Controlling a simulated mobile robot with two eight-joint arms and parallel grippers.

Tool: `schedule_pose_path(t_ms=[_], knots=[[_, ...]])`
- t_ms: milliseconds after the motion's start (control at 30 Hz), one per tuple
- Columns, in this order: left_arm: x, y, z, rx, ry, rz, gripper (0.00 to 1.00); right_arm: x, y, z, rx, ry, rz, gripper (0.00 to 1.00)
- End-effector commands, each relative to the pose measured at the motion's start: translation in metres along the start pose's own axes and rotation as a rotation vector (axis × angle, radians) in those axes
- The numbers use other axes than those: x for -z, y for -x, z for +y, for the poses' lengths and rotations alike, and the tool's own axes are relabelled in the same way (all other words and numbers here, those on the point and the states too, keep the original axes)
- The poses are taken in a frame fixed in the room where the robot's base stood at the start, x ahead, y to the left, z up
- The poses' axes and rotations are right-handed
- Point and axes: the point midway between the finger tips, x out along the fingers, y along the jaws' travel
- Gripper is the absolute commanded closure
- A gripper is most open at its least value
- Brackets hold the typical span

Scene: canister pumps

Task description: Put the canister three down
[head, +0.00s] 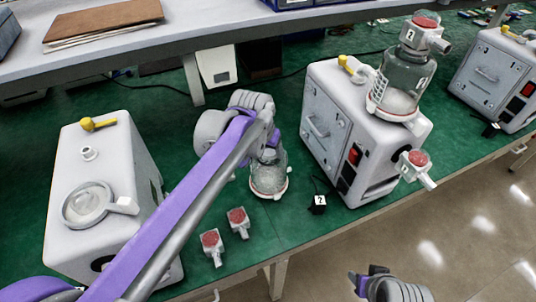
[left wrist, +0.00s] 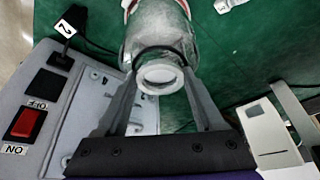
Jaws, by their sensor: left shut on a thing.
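A clear glass canister with a white base ring (head: 268,178) is at the green table, between the two nearer pumps. My left gripper (head: 268,140) is above it and shut on its upper part. In the left wrist view the gripper (left wrist: 163,92) has its two fingers on either side of the canister's neck (left wrist: 160,75). The canister looks upright. I cannot read a number on it, nor tell whether its base touches the table. My right gripper (head: 378,282) shows only in part at the bottom of the head view; its fingers are unclear.
The middle pump (head: 350,130) stands right of the held canister, with another canister (head: 403,82) on top. A left pump (head: 100,190) has an empty round holder. Two red-topped caps (head: 238,220) lie in front of the held canister. A tag reading 2 (head: 318,203) stands nearby.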

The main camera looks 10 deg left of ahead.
Motion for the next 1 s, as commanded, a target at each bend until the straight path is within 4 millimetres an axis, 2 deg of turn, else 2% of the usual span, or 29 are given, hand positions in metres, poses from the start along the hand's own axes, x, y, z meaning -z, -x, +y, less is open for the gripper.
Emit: schedule_pose_path(t_ms=[133,500,533,667,700,1000], knots=[[-0.006,-0.015,0.000,0.000,0.000,0.000,1.00,-0.001,-0.002,0.000,0.000,0.000,-0.001,0.50],[-0.007,-0.018,0.000,0.000,0.000,0.000,1.00,-0.002,-0.003,0.000,0.000,0.000,-0.001,0.50],[-0.007,-0.018,0.000,0.000,0.000,0.000,0.27,-0.002,-0.003,0.000,0.000,0.000,-0.001,0.50],[-0.007,-0.018,0.000,0.000,0.000,0.000,0.04,-0.002,-0.003,0.000,0.000,0.000,-0.001,0.50],[-0.007,-0.018,0.000,0.000,0.000,0.000,0.01,-0.002,-0.003,0.000,0.000,0.000,-0.001,0.50],[-0.006,-0.015,0.000,0.000,0.000,0.000,0.01,-0.001,-0.002,0.000,0.000,0.000,-0.001,0.50]])
